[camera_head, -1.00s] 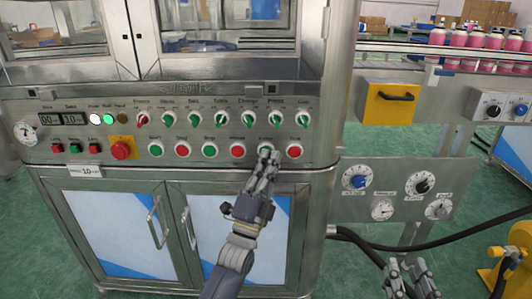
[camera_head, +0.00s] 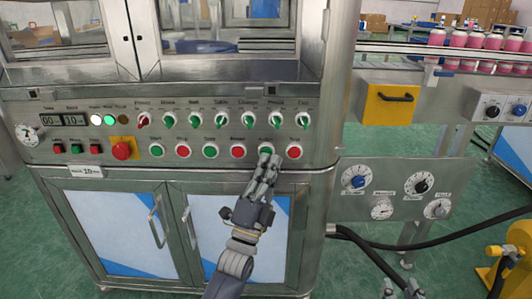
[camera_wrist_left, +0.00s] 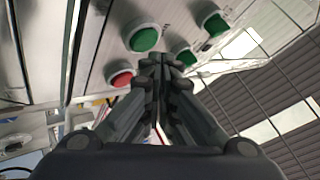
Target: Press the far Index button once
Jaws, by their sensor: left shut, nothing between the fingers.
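A row of round green and red buttons runs along the steel cabinet's front panel. A green button (camera_head: 265,149), second from the right end, is just above my left gripper (camera_head: 269,159). The labels are too small to read surely, so I cannot tell which button is Index. My left gripper is shut and empty; its tips overlap the button's lower edge in the head view. In the left wrist view, the closed fingertips (camera_wrist_left: 162,65) are beside a large green button (camera_wrist_left: 143,38); contact is unclear. My right gripper (camera_head: 401,289) is open at the bottom edge, partly cut off.
A red button (camera_head: 294,151) is right of the green one, and another red button (camera_head: 237,151) is left. Selector knobs line the panel above. A red stop button (camera_head: 121,151) sits on a yellow plate. A gauge panel (camera_head: 400,189) and black hose are at the right.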

